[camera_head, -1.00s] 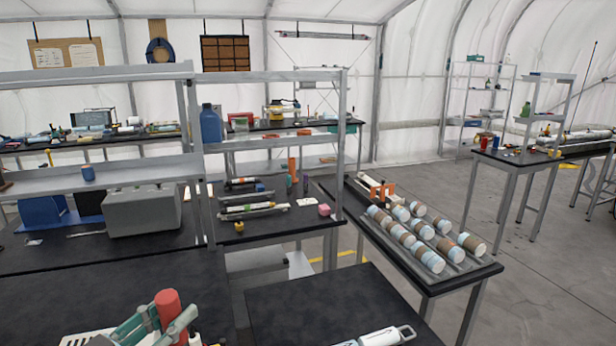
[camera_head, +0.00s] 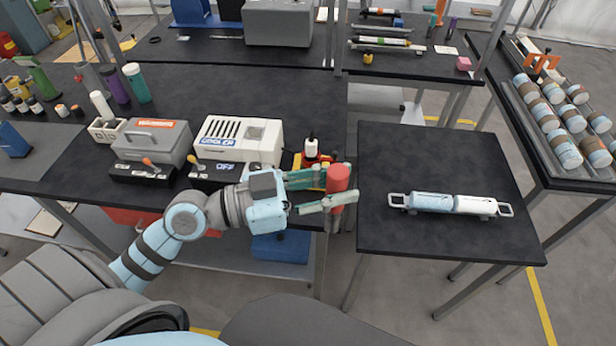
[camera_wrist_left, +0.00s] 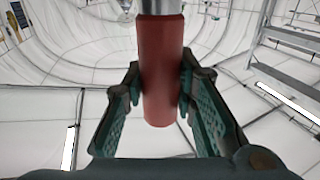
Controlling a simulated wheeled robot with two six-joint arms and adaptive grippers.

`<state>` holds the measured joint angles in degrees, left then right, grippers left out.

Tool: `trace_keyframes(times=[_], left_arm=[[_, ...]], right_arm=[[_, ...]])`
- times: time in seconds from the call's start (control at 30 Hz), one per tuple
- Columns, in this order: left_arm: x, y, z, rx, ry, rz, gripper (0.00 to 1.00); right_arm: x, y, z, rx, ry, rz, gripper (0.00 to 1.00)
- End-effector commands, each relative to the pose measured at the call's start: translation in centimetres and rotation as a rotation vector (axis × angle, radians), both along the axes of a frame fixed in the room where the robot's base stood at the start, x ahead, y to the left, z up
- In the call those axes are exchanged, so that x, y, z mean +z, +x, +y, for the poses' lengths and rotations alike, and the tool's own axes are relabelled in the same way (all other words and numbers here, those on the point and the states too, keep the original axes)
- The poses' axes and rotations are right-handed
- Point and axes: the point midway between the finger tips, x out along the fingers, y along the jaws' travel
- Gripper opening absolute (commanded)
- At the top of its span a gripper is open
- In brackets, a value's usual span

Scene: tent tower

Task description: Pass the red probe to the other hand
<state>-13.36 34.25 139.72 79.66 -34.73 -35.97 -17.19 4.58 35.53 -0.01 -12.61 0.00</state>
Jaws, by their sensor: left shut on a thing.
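The red probe (camera_head: 337,179) is a thick red cylinder. My left gripper (camera_head: 338,190) is shut on it and holds it upright in the head view, over the gap between the long black bench and the small black table. In the left wrist view the probe (camera_wrist_left: 161,75) stands between the two green fingers (camera_wrist_left: 161,90), with a silver part at its top edge. The probe's lower part is partly hidden by a finger in the head view. My right gripper is in neither view.
The small black table (camera_head: 400,255) to the right carries a blue and white cylinder with end handles (camera_head: 450,203). The long bench (camera_head: 290,90) holds a grey case (camera_head: 152,140), a white cooler box (camera_head: 238,138) and bottles. A rack of capped cylinders (camera_head: 560,150) stands far right.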

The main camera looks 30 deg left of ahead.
Motion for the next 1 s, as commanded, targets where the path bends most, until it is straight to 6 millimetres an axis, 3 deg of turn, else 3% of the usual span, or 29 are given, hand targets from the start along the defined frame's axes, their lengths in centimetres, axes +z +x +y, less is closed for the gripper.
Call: trace_keyframes(times=[0.1,0.27,0.6,0.77,1.0], left_arm=[[1.7,0.1,-3.0,-0.166,-0.009,-0.009,0.00],[2.4,0.0,-5.3,-0.299,-0.006,-0.002,0.00],[-0.6,2.6,-8.6,-0.630,-0.006,-0.002,0.00],[-1.5,3.1,-9.0,-0.741,0.000,0.000,0.00],[-1.5,2.6,-7.0,-1.024,-0.001,-0.003,0.00]], right_arm=[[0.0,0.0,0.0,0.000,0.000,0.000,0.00],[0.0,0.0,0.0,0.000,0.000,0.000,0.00],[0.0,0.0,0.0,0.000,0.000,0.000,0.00],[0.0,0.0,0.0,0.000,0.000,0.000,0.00],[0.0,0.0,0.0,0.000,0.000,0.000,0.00]])
